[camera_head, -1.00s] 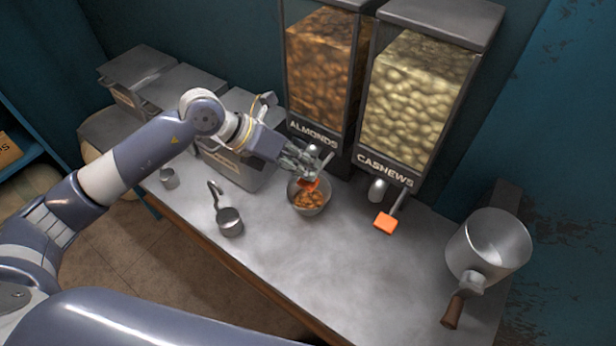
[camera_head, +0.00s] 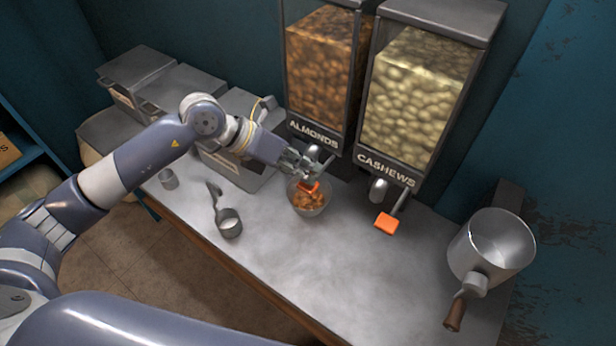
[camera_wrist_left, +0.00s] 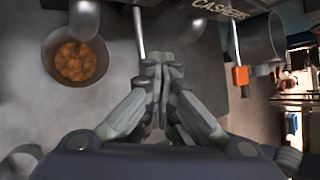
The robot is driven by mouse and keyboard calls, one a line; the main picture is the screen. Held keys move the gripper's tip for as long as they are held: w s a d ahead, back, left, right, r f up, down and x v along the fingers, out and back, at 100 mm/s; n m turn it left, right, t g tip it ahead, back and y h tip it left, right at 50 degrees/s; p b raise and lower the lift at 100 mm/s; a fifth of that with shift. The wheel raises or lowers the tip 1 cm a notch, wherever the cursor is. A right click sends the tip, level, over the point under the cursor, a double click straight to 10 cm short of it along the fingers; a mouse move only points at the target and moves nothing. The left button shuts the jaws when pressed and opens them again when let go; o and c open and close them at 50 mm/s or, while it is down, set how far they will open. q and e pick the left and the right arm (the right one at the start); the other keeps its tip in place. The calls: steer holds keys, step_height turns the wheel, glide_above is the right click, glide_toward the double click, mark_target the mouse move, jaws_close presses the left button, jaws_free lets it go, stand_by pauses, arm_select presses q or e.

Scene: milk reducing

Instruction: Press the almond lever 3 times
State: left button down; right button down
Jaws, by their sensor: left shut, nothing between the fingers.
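The almond dispenser (camera_head: 321,75) stands at the back of the counter with its label facing me. Its lever (camera_head: 310,187) has an orange tip, partly hidden by my left gripper. My left gripper (camera_head: 306,165) is shut and empty, right at the lever below the spout. In the left wrist view the closed fingertips (camera_wrist_left: 162,62) are beside the thin lever rod (camera_wrist_left: 139,30); I cannot tell whether they touch it. A metal bowl (camera_head: 323,206) holding some almonds (camera_head: 306,201) sits under the spout. The bowl also shows in the left wrist view (camera_wrist_left: 47,55). My right gripper is out of view.
The cashew dispenser (camera_head: 420,95) stands just to the right, with its own orange lever (camera_head: 387,223). A metal pot (camera_head: 490,245) stands at the right. The front middle of the counter is clear.

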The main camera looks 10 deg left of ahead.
arm_select(q)
steer(key=shift+f, duration=0.1)
stand_by(0.3)
steer(key=shift+r+p, duration=1.05)
steer(key=shift+r, duration=0.65)
steer(key=shift+r, duration=0.1)
step_height(320, 180, up, 5)
steer(key=p, duration=0.3)
stand_by(1.2)
